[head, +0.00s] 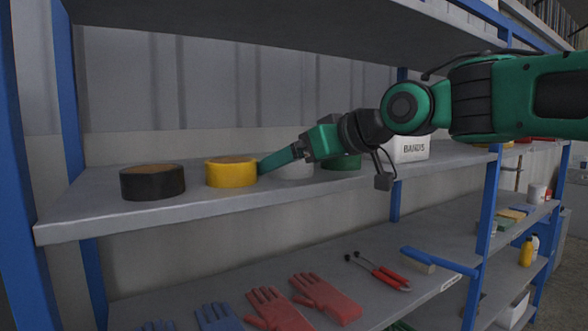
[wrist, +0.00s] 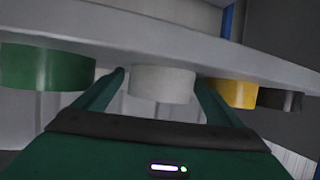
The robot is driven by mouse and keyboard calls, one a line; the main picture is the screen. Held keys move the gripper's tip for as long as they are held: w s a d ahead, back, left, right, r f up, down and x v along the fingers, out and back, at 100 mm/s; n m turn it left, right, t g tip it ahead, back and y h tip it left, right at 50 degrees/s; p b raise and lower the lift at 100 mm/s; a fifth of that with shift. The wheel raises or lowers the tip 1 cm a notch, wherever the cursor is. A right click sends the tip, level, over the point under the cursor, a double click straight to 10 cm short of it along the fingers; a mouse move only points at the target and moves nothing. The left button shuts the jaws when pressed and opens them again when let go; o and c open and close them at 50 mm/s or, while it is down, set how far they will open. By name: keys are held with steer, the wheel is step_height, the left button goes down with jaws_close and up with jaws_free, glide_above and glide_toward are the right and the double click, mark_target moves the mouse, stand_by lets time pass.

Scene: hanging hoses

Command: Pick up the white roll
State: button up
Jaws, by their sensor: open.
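The white roll (head: 296,171) stands on the upper shelf between the yellow roll (head: 231,172) and the green roll (head: 342,162). In the head view my gripper (head: 278,160) reaches in at the white roll and hides part of it; one finger shows at the yellow roll's right side. In the wrist view the picture is upside down, and the white roll (wrist: 162,84) lies between the two open fingers of my gripper (wrist: 159,78).
A black roll (head: 153,182) stands left of the yellow one. A white box marked BANDS (head: 411,149) is behind my arm. The upper shelf (head: 85,213) has a free front edge. Blue posts frame the rack.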

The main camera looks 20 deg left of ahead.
steer(key=c, duration=1.2)
steer(key=shift+r, duration=0.1)
